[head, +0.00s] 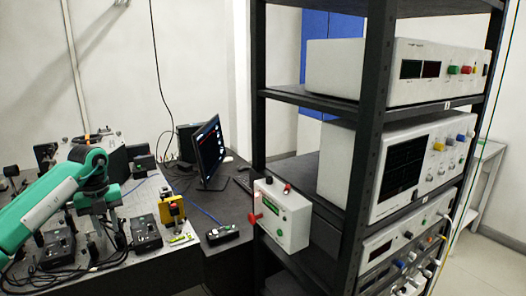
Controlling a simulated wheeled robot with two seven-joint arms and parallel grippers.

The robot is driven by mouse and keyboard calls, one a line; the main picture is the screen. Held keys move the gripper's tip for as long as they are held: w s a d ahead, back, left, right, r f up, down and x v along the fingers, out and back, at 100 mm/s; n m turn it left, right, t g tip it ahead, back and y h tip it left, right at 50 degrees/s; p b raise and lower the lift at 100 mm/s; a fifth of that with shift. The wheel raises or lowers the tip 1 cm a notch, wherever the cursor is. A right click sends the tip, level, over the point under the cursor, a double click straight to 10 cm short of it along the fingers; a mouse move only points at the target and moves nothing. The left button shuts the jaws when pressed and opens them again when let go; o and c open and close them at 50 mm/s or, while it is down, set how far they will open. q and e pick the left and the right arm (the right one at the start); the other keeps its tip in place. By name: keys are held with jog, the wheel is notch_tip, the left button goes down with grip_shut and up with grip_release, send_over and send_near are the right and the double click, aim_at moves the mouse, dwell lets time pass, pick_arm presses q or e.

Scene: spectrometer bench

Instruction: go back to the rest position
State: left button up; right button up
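My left arm, green and white, comes in from the left edge over the optical bench (175,250). Its dark gripper (106,246) points down above the bench, near small black boxes. Two dark fingers seem to stand apart with nothing clear between them, though they blend with the dark parts behind. My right gripper is not in view.
A dark rack (372,150) with white instruments fills the right side. A white box with red knobs (282,214) stands by it. A monitor (207,150) and a black device (222,234) are on the dark desk. A yellow mount (172,209) stands right of the gripper.

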pick_arm(q)
jog(key=w+d+f+t+h, duration=0.2)
jog(key=d+f+h, duration=0.9)
jog(key=d+f, duration=0.95)
jog(key=s+f+n+t, duration=0.2)
jog(key=f+n+t, duration=0.3)
jog(key=f, duration=0.6)
jog(key=s+f+n+t, duration=0.3)
jog(key=f+n, duration=0.4)
jog(key=f, duration=0.4)
jog(key=s+a+f+n+g+y, duration=0.1)
jog(key=s+a+f+n+y, duration=0.2)
jog(key=s+f, duration=0.6)
jog(key=s+a+f+n+y, duration=0.1)
jog(key=s+f+n+y, duration=0.25)
jog(key=s+f, duration=0.5)
jog(key=s+a+f+n+g+y, duration=0.1)
jog(key=s+a+f+n+y, duration=0.2)
jog(key=s+f, duration=0.55)
jog(key=s+d+f+n+g, duration=0.1)
jog(key=s+f+n+g, duration=0.1)
jog(key=s, duration=0.8)
jog(key=s+d+f+n+g+y, duration=0.1)
jog(key=s+f, duration=0.3)
jog(key=s, duration=0.7)
jog(key=s+d+f+n+g, duration=0.1)
jog(key=s+f+g, duration=0.3)
jog(key=s, duration=0.7)
jog(key=shift+n+y, duration=0.35)
jog(key=shift+n, duration=0.5)
